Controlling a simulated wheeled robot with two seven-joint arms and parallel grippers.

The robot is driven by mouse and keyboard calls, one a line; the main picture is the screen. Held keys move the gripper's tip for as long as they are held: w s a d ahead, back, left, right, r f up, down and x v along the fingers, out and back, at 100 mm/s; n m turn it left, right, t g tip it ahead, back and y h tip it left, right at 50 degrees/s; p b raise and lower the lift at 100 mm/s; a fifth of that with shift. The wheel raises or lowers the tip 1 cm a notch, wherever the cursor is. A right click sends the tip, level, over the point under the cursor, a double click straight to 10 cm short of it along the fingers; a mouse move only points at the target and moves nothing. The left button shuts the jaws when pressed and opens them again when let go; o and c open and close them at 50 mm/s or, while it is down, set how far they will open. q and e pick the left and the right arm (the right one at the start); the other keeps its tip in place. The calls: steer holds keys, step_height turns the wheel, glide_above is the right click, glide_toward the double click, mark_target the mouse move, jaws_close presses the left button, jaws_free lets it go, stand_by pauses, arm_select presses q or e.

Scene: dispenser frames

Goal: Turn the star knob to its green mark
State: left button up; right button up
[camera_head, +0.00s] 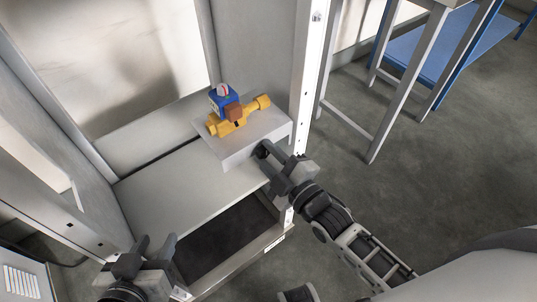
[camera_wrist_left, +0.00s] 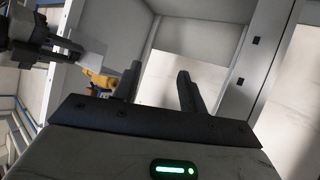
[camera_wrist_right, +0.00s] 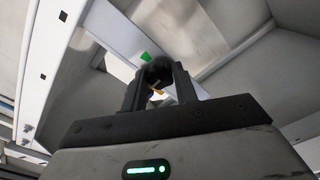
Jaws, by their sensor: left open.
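The dark star knob (camera_wrist_right: 157,71) sits on the front of the pale block (camera_head: 232,153). A green mark (camera_wrist_right: 146,57) shows just beside the knob in the right wrist view. My right gripper (camera_head: 266,156) is at the block's front, and its fingers (camera_wrist_right: 160,78) lie on both sides of the knob and appear shut on it. The fingers hide much of the knob, so its pointing direction is hard to tell. My left gripper (camera_head: 155,243) is open and empty at the lower left, away from the block. It also shows in the left wrist view (camera_wrist_left: 160,78).
A yellow valve-like part (camera_head: 232,122) with a blue box (camera_head: 222,101) stands on top of the block. A pale shelf (camera_head: 165,195) lies to the left. An upright post (camera_head: 312,80) stands close to the right. A blue-shelved rack (camera_head: 430,60) stands farther right on open floor.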

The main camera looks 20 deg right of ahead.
arm_select(q)
steer(key=shift+r+p, duration=0.3)
steer(key=shift+p, duration=0.05)
arm_select(e)
steer(key=shift+m, duration=0.4)
steer(key=shift+r+m+p, duration=0.1)
steer(key=shift+m+p, duration=0.35)
steer(key=shift+m, duration=0.15)
steer(key=shift+m+p, duration=0.45)
steer(key=shift+m, duration=0.35)
steer(key=m+p, duration=0.2)
steer(key=m, duration=0.3)
steer(key=m+p, duration=0.1)
steer(key=m, duration=0.4)
steer(key=shift+m, duration=0.4)
arm_select(q)
steer(key=shift+a+r+g, duration=0.2)
steer(key=shift+r+g, duration=0.2)
steer(key=shift+r, duration=0.5)
arm_select(e)
steer(key=shift+m, duration=1.6)
arm_select(q)
steer(key=shift+s, duration=0.1)
